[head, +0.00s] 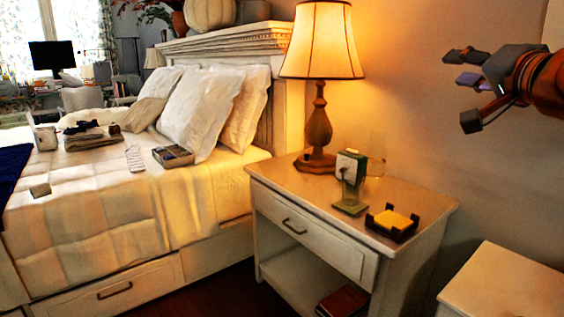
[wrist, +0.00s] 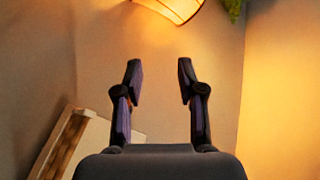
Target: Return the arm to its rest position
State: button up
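My gripper (head: 466,88) is raised in the air at the upper right of the head view, in front of the bare wall and to the right of the lamp. In the wrist view my gripper (wrist: 159,82) has its two fingers apart, with nothing between them. It is open and empty and touches nothing. Part of my arm (head: 545,85) enters from the right edge of the head view.
A lit lamp (head: 322,45), a green-and-white box (head: 350,168), a glass (head: 352,192) and a dark holder with a yellow block (head: 398,219) stand on the nightstand (head: 275,172). The bed (head: 90,215) holds laundry. A white surface (head: 505,285) is at the lower right.

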jog(key=s+a+f+n+g+p, duration=0.3)
jog(key=a+f+g+p, duration=0.25)
jog(key=a+p, duration=0.25)
jog(key=s+a+f+n+g+p, duration=0.3)
jog(key=s+a+f+g+p, duration=0.1)
jog(key=a+f+p, duration=0.25)
jog(key=s+d+f+g+h+p, duration=0.1)
jog(key=s+f+g+p, duration=0.1)
jog(key=s+g+p, duration=0.3)
jog(key=s+d+f+n+g+h+p, duration=0.1)
jog(key=s+g+p, duration=0.4)
jog(key=s+p, duration=0.6)
jog(key=s+f, duration=0.1)
jog(key=s, duration=0.7)
jog(key=shift+d+n+h+p, duration=0.2)
jog(key=shift+n+h+p, duration=0.1)
jog(key=shift+g, duration=0.25)
